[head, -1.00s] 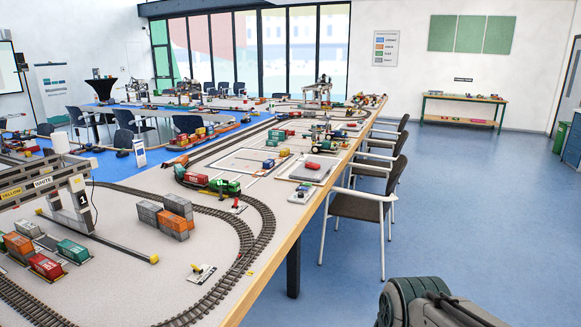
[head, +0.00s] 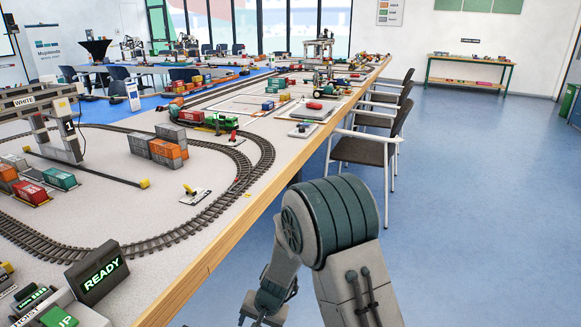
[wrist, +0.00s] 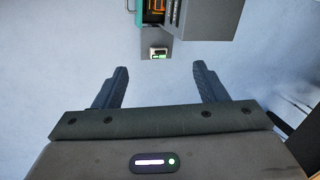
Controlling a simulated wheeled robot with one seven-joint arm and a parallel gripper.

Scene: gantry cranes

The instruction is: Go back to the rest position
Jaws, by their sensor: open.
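My gripper (wrist: 161,88) shows in the wrist view with its two dark fingers spread apart and nothing between them. A pale blue-grey surface lies beyond the fingers. In the head view my arm is folded at the lower middle, right of the table's front edge. The gripper's fingertips are not clearly seen there.
The long table (head: 225,227) carries a gantry crane (head: 45,123), curved track, a green train (head: 222,122), stacked containers (head: 165,150) and a READY display (head: 97,273). Chairs (head: 370,148) line its right side. The blue floor (head: 480,200) at right is open.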

